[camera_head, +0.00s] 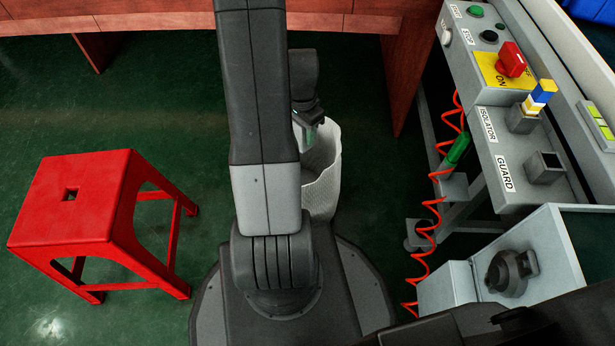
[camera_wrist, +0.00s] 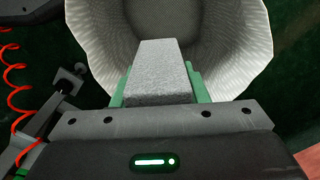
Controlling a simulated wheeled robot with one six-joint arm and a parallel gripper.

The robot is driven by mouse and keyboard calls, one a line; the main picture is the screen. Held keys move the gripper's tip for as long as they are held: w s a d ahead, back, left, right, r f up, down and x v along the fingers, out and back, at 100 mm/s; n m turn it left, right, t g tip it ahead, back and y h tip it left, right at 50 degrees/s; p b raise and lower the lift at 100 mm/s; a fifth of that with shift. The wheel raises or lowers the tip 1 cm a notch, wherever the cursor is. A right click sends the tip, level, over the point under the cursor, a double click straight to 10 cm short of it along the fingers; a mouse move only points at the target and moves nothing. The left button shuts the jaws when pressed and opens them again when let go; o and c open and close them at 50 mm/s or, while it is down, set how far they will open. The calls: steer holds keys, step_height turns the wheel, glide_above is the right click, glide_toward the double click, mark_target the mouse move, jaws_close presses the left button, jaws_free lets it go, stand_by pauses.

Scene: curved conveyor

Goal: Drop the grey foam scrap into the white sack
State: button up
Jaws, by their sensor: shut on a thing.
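The grey foam scrap (camera_wrist: 160,75) is a pale, speckled block between the green fingers of my gripper (camera_wrist: 160,88) in the wrist view. The gripper is shut on it. The block shows against the open mouth of the white sack (camera_wrist: 238,50), whose ribbed wall curves around it on both sides. In the head view the white sack (camera_head: 325,188) stands on the floor behind my arm, which hides its left part. My gripper (camera_head: 304,130) is at the sack's upper rim there. The scrap cannot be made out in the head view.
A red stool (camera_head: 75,205) stands on the green floor at the left. A control panel (camera_head: 490,75) with buttons and a red switch is at the right, with a coiled red hose (camera_head: 433,215) beside it. A reddish-brown bench (camera_head: 345,20) runs along the back.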

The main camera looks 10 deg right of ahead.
steer(key=o, duration=1)
steer(key=shift+r, duration=0.1)
step_height(320, 180, up, 14)
steer(key=p, duration=0.5)
steer(key=shift+f+p, duration=0.2)
steer(key=shift+p, duration=0.1)
steer(key=shift+f, duration=0.15)
step_height(320, 180, down, 13)
steer(key=b, duration=0.5)
steer(key=shift+f+b, duration=0.2)
steer(key=shift+b, duration=0.15)
steer(key=shift+r+p, duration=1.65)
steer(key=shift+r, duration=0.25)
